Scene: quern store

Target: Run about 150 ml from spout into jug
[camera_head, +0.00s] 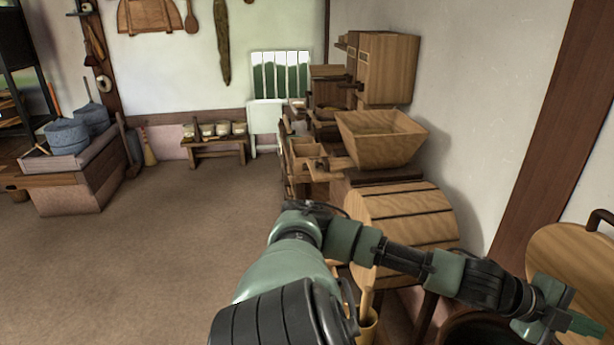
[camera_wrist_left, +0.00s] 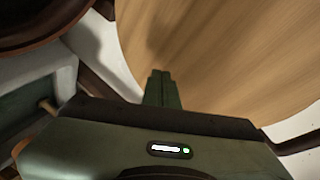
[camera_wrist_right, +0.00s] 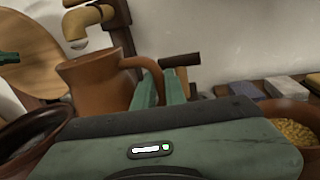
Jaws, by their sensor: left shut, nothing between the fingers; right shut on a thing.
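A brown clay jug (camera_wrist_right: 95,82) stands upright in the right wrist view, its handle on the right. My right gripper (camera_wrist_right: 164,82) is shut on that handle. A tan bent spout (camera_wrist_right: 92,17) comes in above the jug, its mouth over the jug's rim in the picture; I cannot tell whether it is straight above. The jug's inside is hidden. My left gripper (camera_head: 588,324) is shut and empty at the lower right of the head view. In the left wrist view its fingers (camera_wrist_left: 160,88) are together in front of a round wooden disc (camera_wrist_left: 215,45).
A dark round basin (camera_wrist_right: 28,135) lies below left of the jug. A bowl of yellow grain (camera_wrist_right: 294,128) and several blocks (camera_wrist_right: 246,91) are at the right. In the head view, a wooden drum (camera_head: 405,220) and hopper (camera_head: 382,140) stand along the wall. The floor at left is clear.

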